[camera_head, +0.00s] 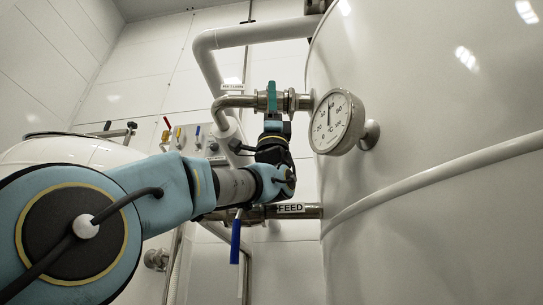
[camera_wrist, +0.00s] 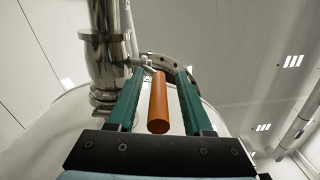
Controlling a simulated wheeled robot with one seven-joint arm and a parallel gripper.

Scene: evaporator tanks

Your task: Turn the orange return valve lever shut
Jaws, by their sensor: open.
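The orange valve lever (camera_wrist: 158,105) shows in the wrist view as a round orange handle. It lies between the two green fingers of my gripper (camera_wrist: 160,76), with a visible gap on both sides. The fingers are open around it and do not appear to touch it. In the head view my gripper (camera_head: 272,97) points upward at the steel valve fitting (camera_head: 291,101) on the upper pipe. The orange lever is hidden there behind the fingers. A steel pipe fitting (camera_wrist: 110,50) stands to the left of the fingers in the wrist view.
A round gauge (camera_head: 334,122) sits close to the right of my gripper, on the big white tank (camera_head: 430,100). Below is the FEED pipe (camera_head: 290,209) with a blue lever (camera_head: 235,238). A panel with small coloured levers (camera_head: 178,135) is behind my arm.

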